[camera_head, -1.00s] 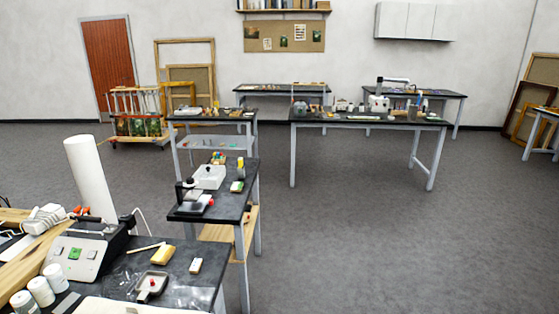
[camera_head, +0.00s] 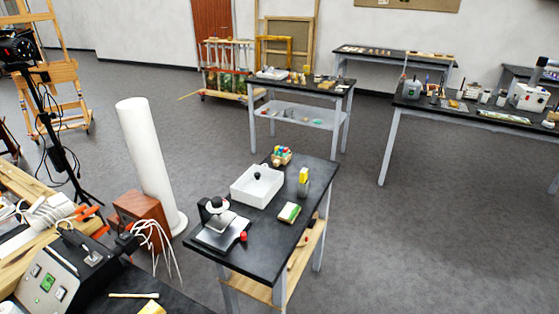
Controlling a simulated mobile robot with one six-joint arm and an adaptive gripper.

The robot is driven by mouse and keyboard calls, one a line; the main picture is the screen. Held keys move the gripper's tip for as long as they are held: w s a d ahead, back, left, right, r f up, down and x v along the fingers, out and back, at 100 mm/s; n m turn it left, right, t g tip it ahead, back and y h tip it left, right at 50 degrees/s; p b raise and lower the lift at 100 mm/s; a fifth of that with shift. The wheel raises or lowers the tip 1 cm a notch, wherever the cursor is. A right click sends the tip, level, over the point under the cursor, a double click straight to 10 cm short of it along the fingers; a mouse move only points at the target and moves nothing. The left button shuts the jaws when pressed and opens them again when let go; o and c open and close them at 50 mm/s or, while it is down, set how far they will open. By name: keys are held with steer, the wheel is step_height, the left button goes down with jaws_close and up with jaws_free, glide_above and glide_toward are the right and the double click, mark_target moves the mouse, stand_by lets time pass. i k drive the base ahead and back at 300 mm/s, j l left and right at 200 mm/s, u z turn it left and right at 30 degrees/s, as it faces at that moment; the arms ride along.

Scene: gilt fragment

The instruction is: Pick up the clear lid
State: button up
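A white rectangular box (camera_head: 244,197) stands on the dark-topped table in the middle. A small dark knob (camera_head: 257,176) shows at its middle. It may belong to a clear lid on the box, but the lid's outline is too faint to make out for certain. My gripper is not in view.
The dark table (camera_head: 285,237) also holds a small device with a red knob (camera_head: 243,237), a green-and-white block (camera_head: 289,212), a yellow-topped item (camera_head: 303,183) and colourful pieces (camera_head: 281,156). A tall white cylinder (camera_head: 149,160) stands left of it. The grey floor (camera_head: 420,250) at right is clear.

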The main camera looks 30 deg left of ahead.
mark_target(257, 181)
steer(key=i+u, duration=0.15)
steer(key=i, duration=0.45)
steer(key=i+l+u, duration=0.1)
steer(key=i, duration=0.5)
steer(key=i+l+u, duration=0.15)
steer(key=i, duration=0.45)
steer(key=i+u, duration=0.15)
steer(key=u, duration=0.3)
steer(key=i+u, duration=0.2)
steer(key=u, duration=0.25)
steer(key=i+u, duration=0.2)
steer(key=u, duration=0.25)
steer(key=i+l+u, duration=0.15)
steer(key=u, duration=0.3)
steer(key=i+l+u, duration=0.1)
steer(key=u, duration=0.35)
steer(key=i+l+u, duration=0.2)
steer(key=u, duration=0.15)
